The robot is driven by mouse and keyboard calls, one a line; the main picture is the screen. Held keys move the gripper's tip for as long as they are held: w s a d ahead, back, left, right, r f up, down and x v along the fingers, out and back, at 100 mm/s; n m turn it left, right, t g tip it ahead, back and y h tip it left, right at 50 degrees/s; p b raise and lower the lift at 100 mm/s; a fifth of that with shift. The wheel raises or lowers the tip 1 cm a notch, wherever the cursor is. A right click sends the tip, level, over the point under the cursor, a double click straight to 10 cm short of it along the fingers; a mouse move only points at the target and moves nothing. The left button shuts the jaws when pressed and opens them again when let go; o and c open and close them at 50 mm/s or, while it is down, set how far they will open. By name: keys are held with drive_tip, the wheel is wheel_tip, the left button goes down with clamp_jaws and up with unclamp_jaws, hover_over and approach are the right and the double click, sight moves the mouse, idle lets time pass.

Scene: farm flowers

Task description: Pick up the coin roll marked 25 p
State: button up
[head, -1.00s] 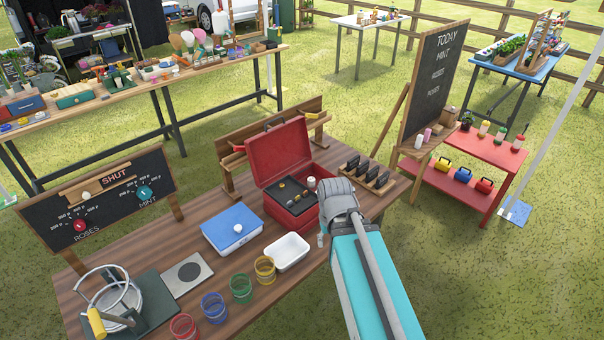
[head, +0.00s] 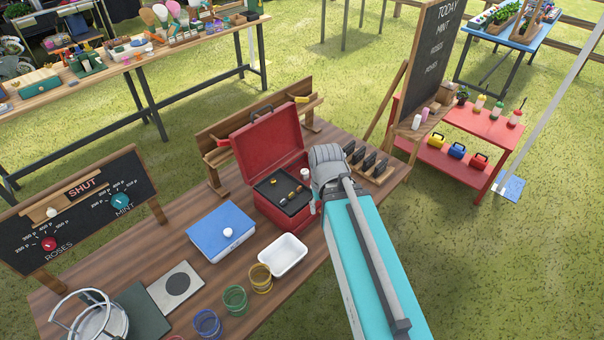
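An open red box (head: 262,207) stands on the wooden table with its lid raised at the back. A black tray (head: 270,190) inside it holds several small roll-like pieces (head: 291,196), some brownish or gold. They are too small for any 25 p mark to be read. A small white-topped piece (head: 305,173) is at the tray's right side. My arm reaches in from the lower right, and its grey end hides the box's right part. Only a small light part of my gripper (head: 314,207) shows beside the box; its fingers and anything between them are hidden.
A blue box with a white knob (head: 222,230), a white dish (head: 283,256) and coloured wire cups (head: 235,299) stand left and in front of the box. A rack of dark pieces (head: 368,163) is at the right. A chalkboard (head: 436,65) stands behind.

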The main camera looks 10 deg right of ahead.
drive_tip(key=shift+o, duration=0.3)
drive_tip(key=o, duration=0.4)
drive_tip(key=shift+w, duration=0.25)
drive_tip(key=m+b, duration=0.1)
drive_tip(key=m, duration=1.5)
hover_over(305, 172)
drive_tip(key=f, duration=0.1)
drive_tip(key=shift+f, duration=0.2)
wheel_tip(305, 172, down, 8)
drive_tip(key=b, duration=0.8)
drive_tip(key=shift+r, duration=0.1)
drive_tip(key=shift+f+b, duration=0.3)
drive_tip(key=shift+b, duration=0.05)
